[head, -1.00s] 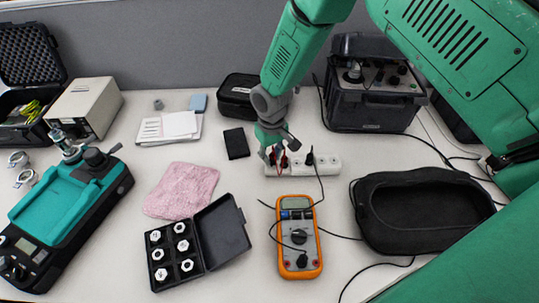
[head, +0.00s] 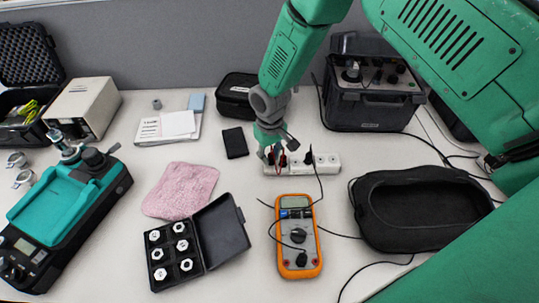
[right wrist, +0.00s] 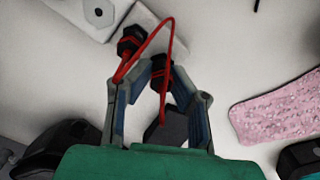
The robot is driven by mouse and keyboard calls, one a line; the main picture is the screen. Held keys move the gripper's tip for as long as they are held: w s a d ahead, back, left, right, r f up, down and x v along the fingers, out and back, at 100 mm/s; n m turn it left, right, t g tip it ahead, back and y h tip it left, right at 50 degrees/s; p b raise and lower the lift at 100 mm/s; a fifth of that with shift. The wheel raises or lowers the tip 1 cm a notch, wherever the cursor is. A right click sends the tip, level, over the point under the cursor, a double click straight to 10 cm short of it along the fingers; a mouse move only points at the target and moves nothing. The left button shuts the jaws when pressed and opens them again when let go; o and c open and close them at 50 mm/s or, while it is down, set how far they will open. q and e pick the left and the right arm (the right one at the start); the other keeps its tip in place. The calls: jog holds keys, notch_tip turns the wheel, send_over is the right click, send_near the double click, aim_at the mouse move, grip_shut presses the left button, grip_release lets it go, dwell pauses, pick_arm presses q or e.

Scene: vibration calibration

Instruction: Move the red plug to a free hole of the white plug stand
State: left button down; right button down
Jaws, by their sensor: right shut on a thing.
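The white plug stand (head: 331,163) is a long strip near the middle of the table in the head view. Its right end shows bare holes, and a black plug with a cable stands left of them. My right gripper (head: 275,152) is over the stand's left end. In the right wrist view, my right gripper (right wrist: 162,75) is shut on the black-and-red plug (right wrist: 161,78). A red lead loops from it to another red-and-black plug (right wrist: 129,42) at the edge of the stand (right wrist: 145,15). The held plug appears off the stand. My left gripper is out of view.
An orange multimeter (head: 298,255) lies in front of the stand, with black cables around it. An open black case (head: 425,245) is to the right, a pink cloth (head: 181,190) to the left. A grey device (head: 374,112) and black pouch (head: 237,96) stand behind.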

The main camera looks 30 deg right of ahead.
jog(key=shift+f, duration=0.55)
dwell(2.1)
jog(key=c, duration=1.4)
grip_release()
jog(key=shift+r, duration=0.1)
jog(key=shift+r+p, duration=1.9)
jog(key=shift+r, duration=0.5)
jog(key=shift+w+r, duration=0.1)
jog(key=shift+r, duration=0.25)
notch_tip(320, 180, up, 11)
